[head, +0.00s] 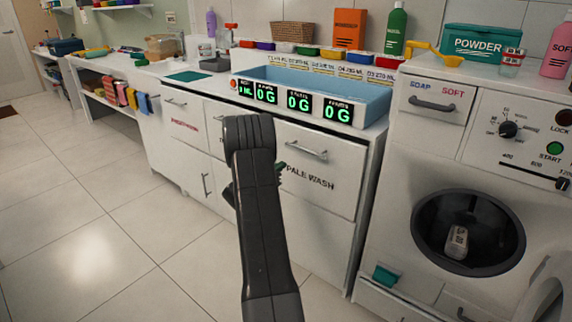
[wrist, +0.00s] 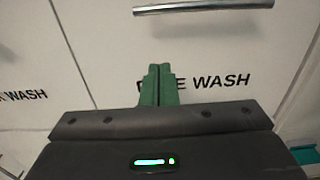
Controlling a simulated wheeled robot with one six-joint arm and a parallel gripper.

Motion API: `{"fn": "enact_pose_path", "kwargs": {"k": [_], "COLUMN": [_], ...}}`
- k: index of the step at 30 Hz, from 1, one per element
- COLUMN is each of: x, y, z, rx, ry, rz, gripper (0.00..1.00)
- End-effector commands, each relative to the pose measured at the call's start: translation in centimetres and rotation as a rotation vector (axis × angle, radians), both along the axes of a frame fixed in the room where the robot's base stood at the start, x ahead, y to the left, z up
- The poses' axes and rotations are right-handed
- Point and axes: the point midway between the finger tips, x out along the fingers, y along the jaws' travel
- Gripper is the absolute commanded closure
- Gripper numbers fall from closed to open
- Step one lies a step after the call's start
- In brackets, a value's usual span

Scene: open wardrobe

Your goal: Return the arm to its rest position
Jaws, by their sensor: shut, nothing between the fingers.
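My arm rises from the bottom centre of the head view, in front of the white drawer fronts. My gripper (wrist: 158,68) shows in the wrist view with its two green fingers together and nothing between them. It points at the "PALE WASH" drawer front (wrist: 225,82), below that drawer's metal handle (wrist: 203,5). I cannot tell how far the fingertips are from the panel. In the head view only a small green part of my gripper (head: 281,167) shows beside my dark arm link, which hides the rest.
A blue tray (head: 374,106) with several "0 G" displays sits on the counter above the drawers. At the right stands a washing machine with an open round door (head: 548,305) and an item in its drum (head: 456,243). The tiled floor (head: 90,230) at the left is clear.

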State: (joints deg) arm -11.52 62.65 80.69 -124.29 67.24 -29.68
Motion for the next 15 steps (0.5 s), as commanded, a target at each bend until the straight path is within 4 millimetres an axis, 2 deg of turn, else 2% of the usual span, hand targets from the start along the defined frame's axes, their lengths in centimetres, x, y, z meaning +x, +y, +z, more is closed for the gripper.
{"fn": "enact_pose_path", "kwargs": {"k": [1, 6, 15], "x": [-0.9, -3.2, -4.4], "y": [0.8, 2.6, 3.4], "z": [0.2, 0.1, -0.1], "rx": [-0.001, -0.001, 0.001], "ry": [0.002, 0.002, 0.001], "rz": [0.003, 0.002, -0.001], "gripper": [1.0, 1.0, 1.0]}}
